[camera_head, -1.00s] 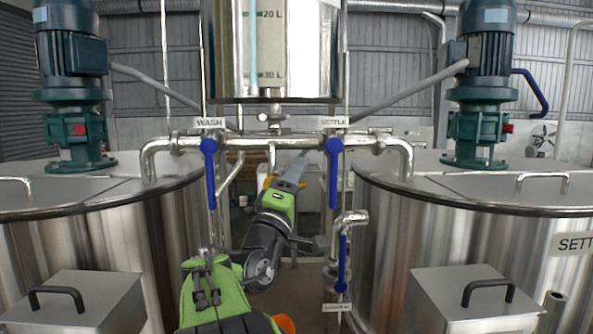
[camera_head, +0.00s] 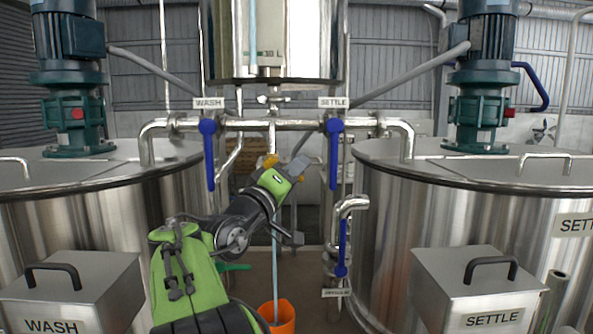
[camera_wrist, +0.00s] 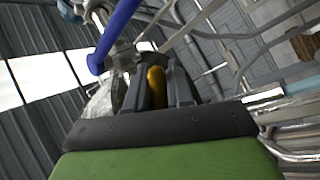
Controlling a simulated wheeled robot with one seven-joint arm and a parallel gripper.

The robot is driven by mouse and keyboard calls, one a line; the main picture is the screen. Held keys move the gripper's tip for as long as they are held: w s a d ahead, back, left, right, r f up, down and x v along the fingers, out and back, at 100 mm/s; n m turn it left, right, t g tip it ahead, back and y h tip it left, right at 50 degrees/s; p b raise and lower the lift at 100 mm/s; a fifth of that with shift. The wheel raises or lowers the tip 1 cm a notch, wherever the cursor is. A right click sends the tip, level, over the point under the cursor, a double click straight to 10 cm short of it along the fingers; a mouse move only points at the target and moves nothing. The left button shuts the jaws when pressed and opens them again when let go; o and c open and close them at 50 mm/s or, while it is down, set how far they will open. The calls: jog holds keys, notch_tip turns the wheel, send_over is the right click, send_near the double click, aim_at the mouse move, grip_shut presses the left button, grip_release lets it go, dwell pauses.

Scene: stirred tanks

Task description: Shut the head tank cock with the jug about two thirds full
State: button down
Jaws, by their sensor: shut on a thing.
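My gripper (camera_head: 290,168) is below the cross pipe, between the two blue levers. In the wrist view, its dark fingers (camera_wrist: 157,78) are closed around a yellow piece (camera_wrist: 157,90), apparently a cock handle; the fingers hide most of it. Yellow also shows beside the gripper in the head view (camera_head: 268,161). The steel head tank (camera_head: 225,45) hangs above. A pale blue stream (camera_head: 275,270) runs down into an orange jug (camera_head: 282,320) at the bottom edge. The jug is cut off by the frame, so I cannot tell its level.
Blue levers marked WASH (camera_head: 209,155) and SETTLE (camera_head: 334,155) hang down from the pipe. A lower blue lever (camera_head: 342,247) is at right of centre. Steel tanks with box hatches stand left (camera_head: 130,225) and right (camera_head: 400,225). The gap between them is narrow.

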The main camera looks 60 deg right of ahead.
jog(key=shift+f+y, duration=0.15)
jog(key=shift+y, duration=0.15)
jog(key=c, duration=1.1)
grip_release()
jog(key=b+v, duration=1.2)
jog(key=v, duration=0.3)
jog(key=shift+a+f+b, duration=0.2)
jog(key=shift+a+b, duration=0.1)
jog(key=shift+b, duration=0.1)
jog(key=shift+w, duration=0.15)
